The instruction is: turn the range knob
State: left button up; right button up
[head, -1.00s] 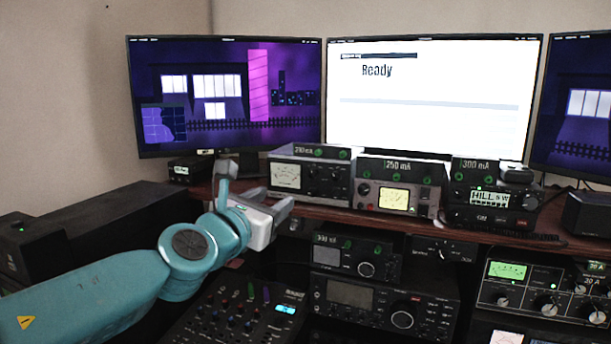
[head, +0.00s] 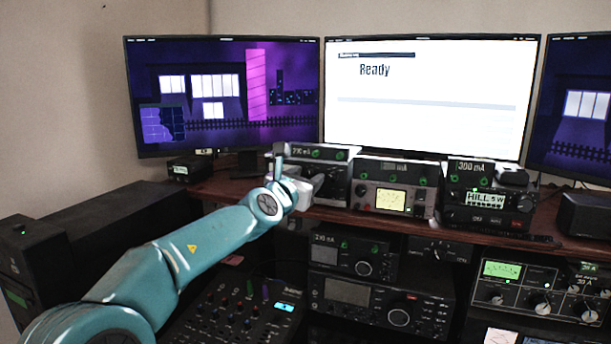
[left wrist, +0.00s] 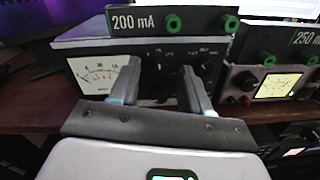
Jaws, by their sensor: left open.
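The meter box labelled 200 mA (left wrist: 92,42) fills the middle of the left wrist view, with a white needle dial (left wrist: 98,78) at its left. In the head view this box (head: 340,180) is on the wooden shelf, its front largely hidden by my left gripper (head: 318,184). A dark knob (left wrist: 207,66) shows at the box's right, partly behind a finger. Small panel markings show between the fingers; I cannot read which control is labelled range. My left gripper (left wrist: 162,72) is open and empty, its fingers pointing at the front panel. Contact cannot be told. My right gripper is not in view.
A 250 mA meter box (head: 365,200) stands close to the right, and a 300 mA unit (head: 490,215) beyond it. Monitors (head: 222,140) stand behind. More radio gear (head: 380,310) and a mixer (head: 235,315) lie below the wooden shelf (head: 225,188).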

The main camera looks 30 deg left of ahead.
pick_arm(q)
grip_shut()
jog(key=shift+f+n, duration=0.1)
jog(key=shift+n, duration=0.2)
jog(key=n+b, duration=0.1)
jog(key=n, duration=0.1)
jog(key=shift+n+b, duration=0.3)
jog(key=n+b, duration=0.1)
jog(key=n, duration=0.3)
jog(key=shift+n, duration=0.4)
dwell(0.3)
grip_release()
